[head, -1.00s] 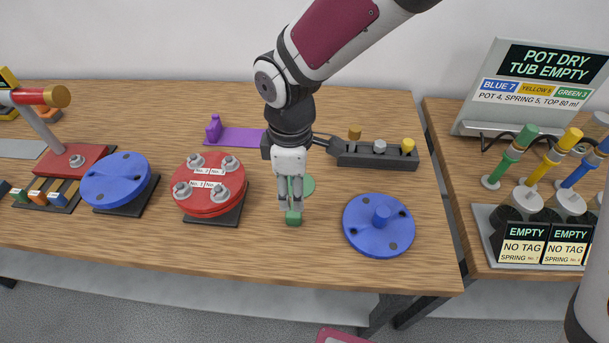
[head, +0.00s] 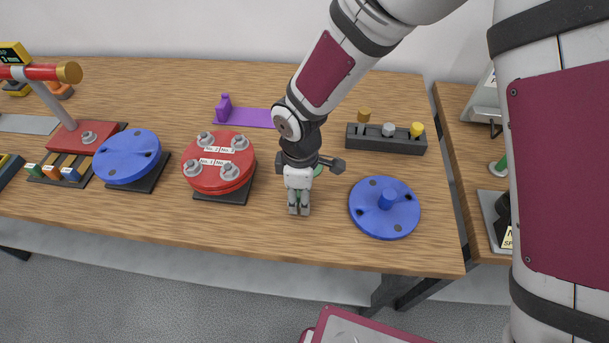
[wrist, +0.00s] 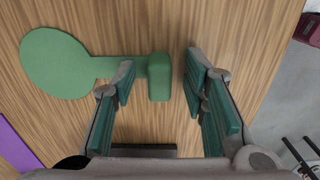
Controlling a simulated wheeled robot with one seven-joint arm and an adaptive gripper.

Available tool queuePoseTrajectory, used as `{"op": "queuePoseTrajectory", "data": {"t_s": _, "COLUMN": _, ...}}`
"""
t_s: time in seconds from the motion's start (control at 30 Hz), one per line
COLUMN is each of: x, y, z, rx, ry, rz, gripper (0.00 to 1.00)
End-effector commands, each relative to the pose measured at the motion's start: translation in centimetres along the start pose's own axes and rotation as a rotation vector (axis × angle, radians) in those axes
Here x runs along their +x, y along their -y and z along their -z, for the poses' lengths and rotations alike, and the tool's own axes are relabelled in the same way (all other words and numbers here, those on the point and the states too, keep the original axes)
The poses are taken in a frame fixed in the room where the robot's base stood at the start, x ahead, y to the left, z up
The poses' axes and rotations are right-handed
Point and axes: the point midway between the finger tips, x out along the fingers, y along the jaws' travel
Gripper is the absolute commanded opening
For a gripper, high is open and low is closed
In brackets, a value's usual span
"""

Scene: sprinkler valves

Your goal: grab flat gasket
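The flat gasket appears to be the green piece (wrist: 70,66), a thin disc with a narrow stem ending in a raised green block. It lies flat on the wooden table. In the head view only a bit of its disc (head: 318,170) shows behind my gripper (head: 299,209); the block is hidden there. In the wrist view my gripper (wrist: 160,86) is open, its two green-padded fingers on either side of the block, with a visible gap to the right finger. The left finger overlaps the stem in the picture; I cannot tell whether it touches.
A blue flange (head: 385,212) sits right of my gripper, a red flange (head: 212,178) on a dark base left. A dark block with pegs (head: 385,144) and a purple piece (head: 248,117) lie behind. Bare table lies in front.

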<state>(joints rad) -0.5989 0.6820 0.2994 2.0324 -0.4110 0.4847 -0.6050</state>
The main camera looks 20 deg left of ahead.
Motion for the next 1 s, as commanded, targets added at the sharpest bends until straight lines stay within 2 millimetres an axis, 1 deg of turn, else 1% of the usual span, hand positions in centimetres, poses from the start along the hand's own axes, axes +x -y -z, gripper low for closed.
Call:
{"op": "queuePoseTrajectory", "data": {"t_s": 0.1, "x": 0.0, "y": 0.0, "z": 0.0, "rx": 0.000, "ry": 0.000, "rz": 0.000, "gripper": 0.40}}
{"op": "queuePoseTrajectory", "data": {"t_s": 0.27, "x": 0.0, "y": 0.0, "z": 0.0, "rx": 0.001, "ry": 0.000, "rz": 0.000, "gripper": 0.04}}
{"op": "queuePoseTrajectory", "data": {"t_s": 0.3, "x": -0.1, "y": 0.0, "z": 0.0, "rx": 0.001, "ry": 0.000, "rz": 0.000, "gripper": 0.00}}
{"op": "queuePoseTrajectory", "data": {"t_s": 0.6, "x": -0.1, "y": 0.0, "z": 0.0, "rx": 0.001, "ry": -0.001, "rz": 0.000, "gripper": 0.00}}
{"op": "queuePoseTrajectory", "data": {"t_s": 0.73, "x": -0.4, "y": -0.1, "z": 0.0, "rx": 0.001, "ry": -0.002, "rz": -0.002, "gripper": 0.00}}
{"op": "queuePoseTrajectory", "data": {"t_s": 0.87, "x": -1.3, "y": -0.1, "z": 0.0, "rx": 0.002, "ry": -0.002, "rz": -0.002, "gripper": 0.00}}
{"op": "queuePoseTrajectory", "data": {"t_s": 1.0, "x": -3.1, "y": -0.2, "z": 0.0, "rx": 0.002, "ry": -0.003, "rz": -0.004, "gripper": 0.00}}
